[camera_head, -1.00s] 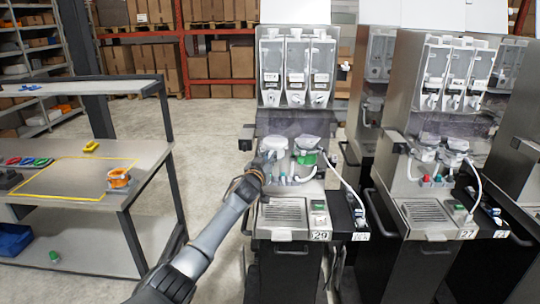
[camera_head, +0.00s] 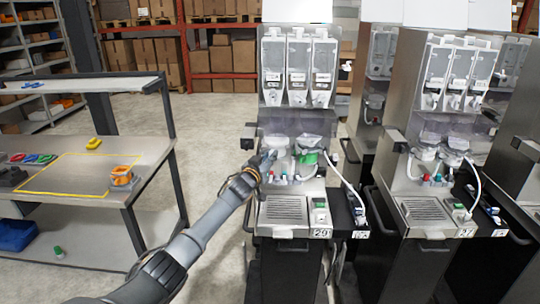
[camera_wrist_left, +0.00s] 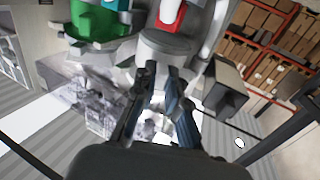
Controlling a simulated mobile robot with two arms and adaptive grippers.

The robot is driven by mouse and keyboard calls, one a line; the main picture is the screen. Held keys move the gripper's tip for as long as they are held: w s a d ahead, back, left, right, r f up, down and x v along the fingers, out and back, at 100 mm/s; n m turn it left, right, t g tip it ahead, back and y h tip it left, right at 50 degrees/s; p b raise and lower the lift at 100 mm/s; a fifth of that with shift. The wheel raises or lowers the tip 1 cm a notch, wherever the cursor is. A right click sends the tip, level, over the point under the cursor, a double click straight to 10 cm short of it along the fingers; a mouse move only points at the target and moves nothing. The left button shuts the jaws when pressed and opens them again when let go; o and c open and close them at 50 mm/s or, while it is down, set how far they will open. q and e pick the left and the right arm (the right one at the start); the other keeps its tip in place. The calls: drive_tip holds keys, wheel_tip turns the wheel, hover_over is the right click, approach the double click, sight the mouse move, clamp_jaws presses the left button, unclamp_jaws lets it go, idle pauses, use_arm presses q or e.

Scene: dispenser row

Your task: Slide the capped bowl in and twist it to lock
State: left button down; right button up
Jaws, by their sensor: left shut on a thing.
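The capped bowl, a whitish-grey round piece (camera_head: 277,143), is at the left station of the near dispenser (camera_head: 283,205). In the left wrist view the grey bowl (camera_wrist_left: 165,46) is just beyond my fingers. My left gripper (camera_head: 268,158) reaches it from the front left and is shut on it; the fingers also show in the left wrist view (camera_wrist_left: 160,80). The exact contact and whether the bowl is fully seated are hard to see. My right gripper is not in view.
Right beside the bowl is a second station with a green part (camera_head: 306,158). A white hose (camera_head: 340,180) hangs at the right of the machine. A workbench (camera_head: 150,150) with an orange-topped container (camera_head: 122,176) stands at left. Open floor lies between bench and machine.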

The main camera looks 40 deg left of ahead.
use_arm(q)
drive_tip(key=shift+s+a+r+m+h+p, duration=0.1)
drive_tip(key=shift+a+m+h+p, duration=0.35)
drive_tip(key=shift+m+h+p, duration=0.35)
drive_tip(key=shift+h, duration=0.3)
drive_tip(key=shift+a, duration=0.1)
drive_tip(key=shift+a+m+h, duration=0.25)
drive_tip(key=shift+m+h, duration=0.05)
drive_tip(key=shift+h, duration=0.3)
drive_tip(key=c, duration=1.3)
unclamp_jaws()
drive_tip(key=s+p, duration=0.6)
drive_tip(key=s, duration=0.2)
